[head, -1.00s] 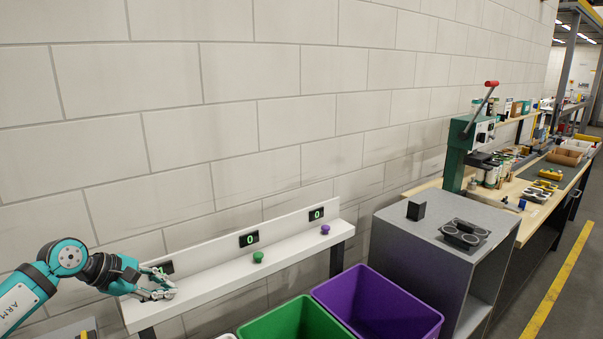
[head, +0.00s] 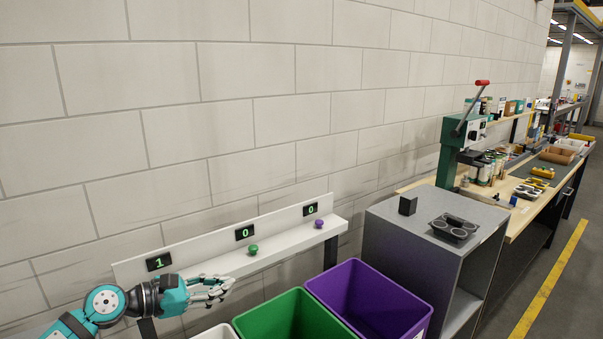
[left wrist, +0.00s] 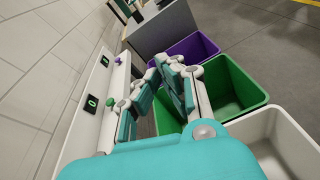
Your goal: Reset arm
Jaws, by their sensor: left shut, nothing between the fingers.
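My left gripper (head: 226,287) reaches in from the lower left in the head view, in front of the left end of a white wall shelf (head: 262,262). It is shut and empty. In the left wrist view my left gripper (left wrist: 166,66) shows its teal and white fingers close together, pointing past the shelf toward the bins. The shelf has a green button (head: 252,249) and a purple button (head: 318,223). The left display (head: 158,262) reads 1, and the other two displays read 0. My right gripper is in neither view.
A white bin (head: 220,332), a green bin (head: 298,322) and a purple bin (head: 372,288) stand below the shelf. A grey cabinet (head: 395,260) carries a dark tray (head: 453,228) and a small black box (head: 408,205). A green lever press (head: 449,145) stands behind it.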

